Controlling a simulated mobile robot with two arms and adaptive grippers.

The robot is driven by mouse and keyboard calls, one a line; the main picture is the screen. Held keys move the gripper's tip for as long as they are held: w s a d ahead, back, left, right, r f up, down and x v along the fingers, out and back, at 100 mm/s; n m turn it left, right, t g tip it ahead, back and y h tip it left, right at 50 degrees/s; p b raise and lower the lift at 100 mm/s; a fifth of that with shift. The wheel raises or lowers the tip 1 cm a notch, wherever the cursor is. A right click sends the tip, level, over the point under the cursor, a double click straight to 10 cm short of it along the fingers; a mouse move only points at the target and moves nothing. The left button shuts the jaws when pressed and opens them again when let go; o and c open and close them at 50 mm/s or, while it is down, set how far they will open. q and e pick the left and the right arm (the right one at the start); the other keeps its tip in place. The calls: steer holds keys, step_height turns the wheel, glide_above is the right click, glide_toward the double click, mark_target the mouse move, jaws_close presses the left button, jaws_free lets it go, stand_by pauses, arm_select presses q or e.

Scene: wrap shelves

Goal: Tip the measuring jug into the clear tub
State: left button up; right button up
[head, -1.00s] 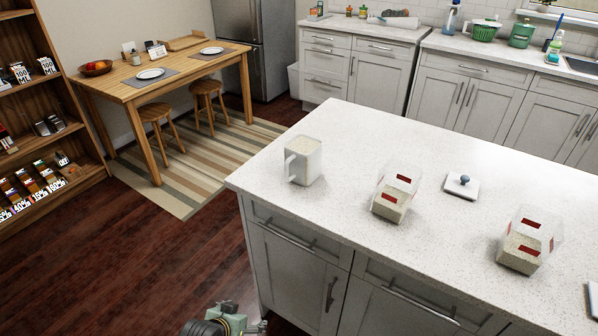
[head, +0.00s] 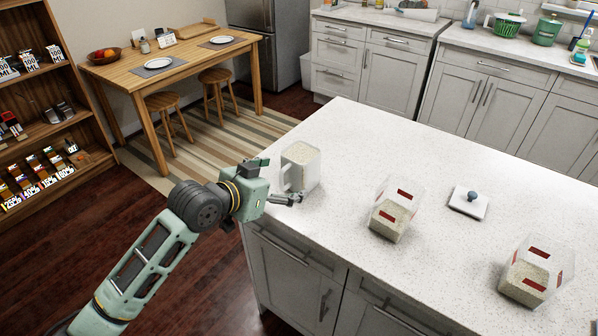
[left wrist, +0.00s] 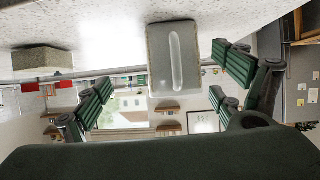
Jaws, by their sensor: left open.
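The measuring jug (head: 304,170), a squarish clear-white vessel with pale grain up near its top, stands upright at the counter's left end, its handle facing my left gripper. My left gripper (head: 281,181) is open at the jug's handle side, its fingers at about handle height. In the left wrist view the jug (left wrist: 166,75) shows between the spread fingers (left wrist: 165,92), its handle towards me; contact cannot be told. A clear tub (head: 390,217) with red labels, partly filled with grain, stands to the right of the jug. A similar clear tub (head: 527,280) stands farther right. My right gripper is out of view.
A white lid with a blue knob (head: 469,203) lies on the white counter (head: 350,140) between and behind the tubs. The counter between the jug and nearer tub is clear. A dining table (head: 190,62) with stools and a shelf unit (head: 70,100) stand at left.

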mark_target(310, 153)
arm_select(q)
steer(key=w+r, duration=0.2)
steer(key=r, duration=0.1)
steer(key=shift+w+a+r, duration=0.15)
steer(key=shift+w, duration=0.2)
steer(key=shift+w+d+t+h, duration=0.3)
steer(key=shift+w+d, duration=0.2)
steer(key=shift+w, duration=0.35)
steer(key=p+x, duration=0.2)
steer(key=x, duration=0.3)
steer(key=shift+w+d, duration=0.15)
steer(key=shift+w+d+f, duration=0.2)
steer(key=shift+f, duration=0.1)
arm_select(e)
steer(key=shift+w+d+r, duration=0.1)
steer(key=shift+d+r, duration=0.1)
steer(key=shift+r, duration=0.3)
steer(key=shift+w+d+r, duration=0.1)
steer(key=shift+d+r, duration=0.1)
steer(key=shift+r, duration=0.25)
arm_select(q)
steer(key=c, duration=1.7)
steer(key=shift+r, duration=0.15)
steer(key=shift+c, duration=0.2)
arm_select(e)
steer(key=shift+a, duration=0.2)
